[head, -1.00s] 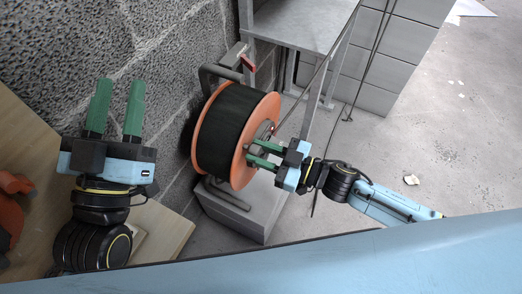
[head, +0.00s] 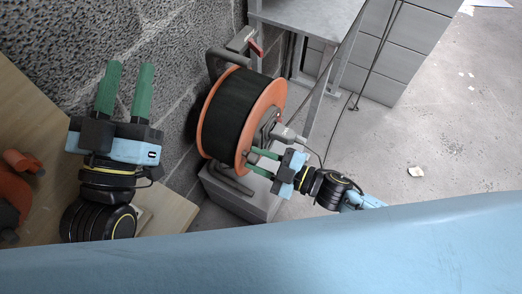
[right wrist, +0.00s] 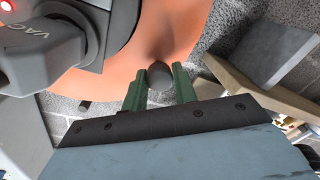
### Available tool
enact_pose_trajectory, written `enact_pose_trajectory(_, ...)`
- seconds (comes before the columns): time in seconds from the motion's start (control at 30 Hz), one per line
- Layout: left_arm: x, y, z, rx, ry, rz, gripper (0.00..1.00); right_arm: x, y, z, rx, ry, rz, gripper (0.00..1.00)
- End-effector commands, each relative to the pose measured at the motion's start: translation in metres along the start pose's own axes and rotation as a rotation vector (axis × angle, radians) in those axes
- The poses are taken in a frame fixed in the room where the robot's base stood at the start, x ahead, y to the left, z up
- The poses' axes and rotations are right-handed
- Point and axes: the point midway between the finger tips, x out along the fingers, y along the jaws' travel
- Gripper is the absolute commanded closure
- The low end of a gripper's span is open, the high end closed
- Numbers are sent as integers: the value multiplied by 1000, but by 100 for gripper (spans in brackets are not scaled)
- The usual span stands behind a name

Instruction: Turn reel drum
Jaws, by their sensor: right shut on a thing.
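The reel drum (head: 228,112) has orange flanges and black cable wound between them. It sits on a grey stand against the block wall. My right gripper (head: 251,162) is at the lower part of its right-hand flange (head: 270,100). In the right wrist view, its green fingers (right wrist: 160,82) are shut on a dark grey rounded knob (right wrist: 160,73) in front of the orange flange. A grey hub fitting with "VAC" lettering (right wrist: 40,45) shows at upper left there. My left gripper (head: 130,75) is open and empty, left of the reel, above a wooden board.
The grey block stand (head: 255,208) is under the reel. A grey metal table (head: 305,20) stands behind it. A red-handled part (head: 255,46) is at the reel's top. A wooden surface (head: 40,120) with orange items (head: 20,162) lies left. The concrete floor at right is mostly clear.

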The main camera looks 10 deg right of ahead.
Motion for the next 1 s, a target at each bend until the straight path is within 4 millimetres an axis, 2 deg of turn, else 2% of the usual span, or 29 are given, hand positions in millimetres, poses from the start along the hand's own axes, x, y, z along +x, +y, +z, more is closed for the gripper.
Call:
enact_pose_trajectory(0.3,-1,1,-8,-2,66,3,64,0,-10,10,-105,-12,-1,100)
enact_pose_trajectory(0.77,-1,1,-9,-2,72,3,64,0,-11,11,-119,-13,-1,100)
enact_pose_trajectory(0.8,-1,1,-8,-2,72,3,64,0,-11,11,-118,-13,-1,68)
enact_pose_trajectory(0.93,-1,1,-8,-2,72,3,64,0,-11,10,-118,-12,-1,51)
enact_pose_trajectory(1.0,-1,1,-8,-2,72,3,64,0,-11,10,-118,-11,-1,51)
